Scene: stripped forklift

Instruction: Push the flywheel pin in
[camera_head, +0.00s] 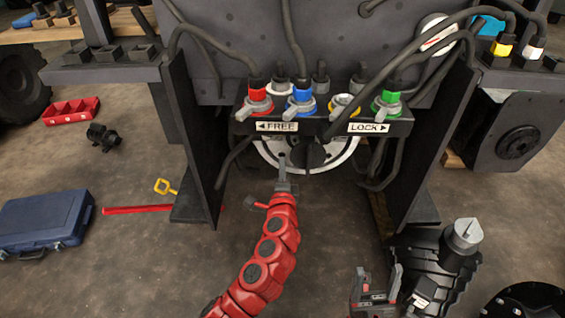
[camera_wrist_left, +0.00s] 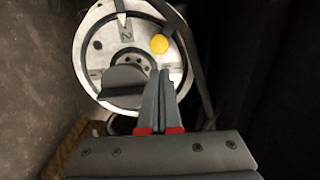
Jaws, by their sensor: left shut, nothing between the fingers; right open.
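The flywheel (camera_head: 345,152) is a pale metal disc partly hidden behind the hose bar in the head view. In the left wrist view its face (camera_wrist_left: 97,58) shows with a dark hub, a mark like a "2" and a yellow round knob (camera_wrist_left: 159,44), which looks like the pin. My left gripper (camera_head: 282,158), on the red arm, is shut and empty in front of the flywheel's lower left. In the left wrist view its fingertips (camera_wrist_left: 160,72) lie just below the knob; I cannot tell whether they touch the disc. My right gripper (camera_head: 377,282) is open and empty at the bottom right.
The bar (camera_head: 315,125) marked FREE and LOCK carries coloured hose couplings above the flywheel. Dark side plates (camera_head: 190,140) and hanging hoses close in both sides. A blue case (camera_head: 45,222) and a red tray (camera_head: 70,112) lie on the floor at left.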

